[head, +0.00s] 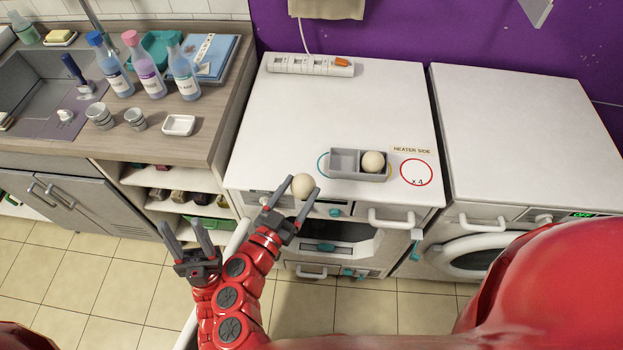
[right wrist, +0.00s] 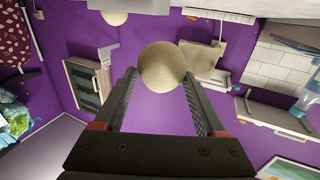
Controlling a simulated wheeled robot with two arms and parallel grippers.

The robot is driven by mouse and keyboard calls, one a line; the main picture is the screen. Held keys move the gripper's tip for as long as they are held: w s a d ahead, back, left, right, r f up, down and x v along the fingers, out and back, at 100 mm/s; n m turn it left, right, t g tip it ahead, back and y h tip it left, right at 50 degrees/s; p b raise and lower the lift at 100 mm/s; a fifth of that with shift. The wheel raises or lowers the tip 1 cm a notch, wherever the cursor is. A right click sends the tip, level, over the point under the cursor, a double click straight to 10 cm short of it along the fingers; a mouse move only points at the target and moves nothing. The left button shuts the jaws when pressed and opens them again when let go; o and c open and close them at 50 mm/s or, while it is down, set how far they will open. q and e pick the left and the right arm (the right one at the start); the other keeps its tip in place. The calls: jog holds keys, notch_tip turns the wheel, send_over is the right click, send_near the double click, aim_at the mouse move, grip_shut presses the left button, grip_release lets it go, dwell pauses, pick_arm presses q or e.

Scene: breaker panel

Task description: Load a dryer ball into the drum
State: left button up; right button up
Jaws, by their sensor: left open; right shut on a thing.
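A pale beige dryer ball (head: 303,186) is held between the fingertips of my right gripper (head: 301,189), just off the front edge of the middle white machine (head: 270,130). The ball shows large in the right wrist view (right wrist: 165,67). A second ball (head: 373,162) sits in the right compartment of a grey tray (head: 357,179) on the machine top; the left compartment is empty. My left gripper (head: 181,227) is open and empty, left of the right one. A dark opening (head: 340,232) shows in the machine's front, partly hidden by my arm; I cannot see inside it.
A red circle (head: 416,172) marked "x4" is beside the tray under a "HEATER SIDE" label (head: 412,150). A power strip (head: 310,65) lies at the back. A second white machine (head: 520,120) stands right. Bottles (head: 149,70) crowd the counter at left.

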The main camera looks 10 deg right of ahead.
aim_at(297, 193)
jog(key=shift+s+a+r+p, duration=0.1)
jog(key=shift+a+r+p, duration=0.1)
jog(key=shift+r+p, duration=0.2)
notch_tip(297, 193, up, 5)
jog(key=p, duration=0.5)
jog(key=shift+r, duration=0.15)
